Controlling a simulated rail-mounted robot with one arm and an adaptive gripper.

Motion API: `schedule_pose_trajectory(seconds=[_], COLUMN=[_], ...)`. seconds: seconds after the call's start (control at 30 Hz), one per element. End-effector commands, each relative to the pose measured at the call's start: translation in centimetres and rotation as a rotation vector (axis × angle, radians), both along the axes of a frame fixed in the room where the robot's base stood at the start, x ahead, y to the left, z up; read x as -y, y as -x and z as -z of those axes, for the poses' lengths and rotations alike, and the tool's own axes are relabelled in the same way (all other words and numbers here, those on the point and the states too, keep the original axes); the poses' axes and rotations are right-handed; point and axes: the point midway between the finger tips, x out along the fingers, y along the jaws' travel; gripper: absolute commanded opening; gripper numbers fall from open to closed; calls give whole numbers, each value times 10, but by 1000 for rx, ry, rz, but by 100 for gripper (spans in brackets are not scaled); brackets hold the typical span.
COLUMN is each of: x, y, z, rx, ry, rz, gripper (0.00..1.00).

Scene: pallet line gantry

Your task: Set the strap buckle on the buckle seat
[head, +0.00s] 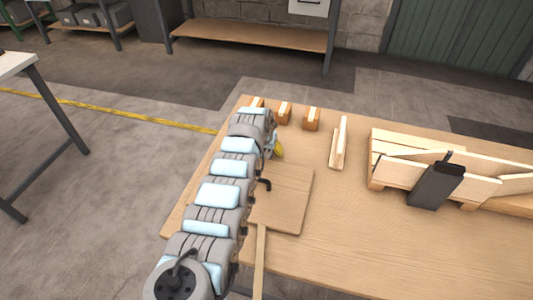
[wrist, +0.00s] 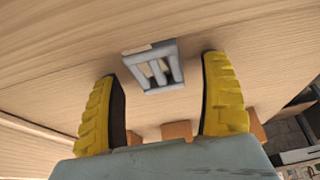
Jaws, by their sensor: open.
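A grey metal strap buckle (wrist: 154,70), a small frame with crossbars, lies on the wooden table in the wrist view. My gripper (wrist: 162,68) is open, with its two yellow fingers apart and the buckle seen between and just beyond their tips. Nothing is held. In the head view only a bit of a yellow finger (head: 279,149) shows beside my arm; the buckle is hidden there. I cannot tell for sure which piece is the buckle seat.
Several small wooden blocks (head: 311,120) line the table's far edge. A flat board (head: 288,200) lies right of my arm. An upright light wood piece (head: 338,150) stands beyond it. A pallet (head: 380,158) with a dark box (head: 435,187) stands right. The table's front middle is clear.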

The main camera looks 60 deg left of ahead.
Motion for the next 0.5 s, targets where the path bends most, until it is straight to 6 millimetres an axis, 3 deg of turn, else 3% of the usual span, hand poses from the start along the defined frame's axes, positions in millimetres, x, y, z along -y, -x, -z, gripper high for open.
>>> schedule_pose_trajectory(seconds=[0.1, 0.33, 0.5], x=[0, 0, 0], y=[0, 0, 0], z=[0, 0, 0], rx=[0, -1, -1], ry=[0, 1, 1], rz=[0, 0, 0], gripper=[74, 8, 7])
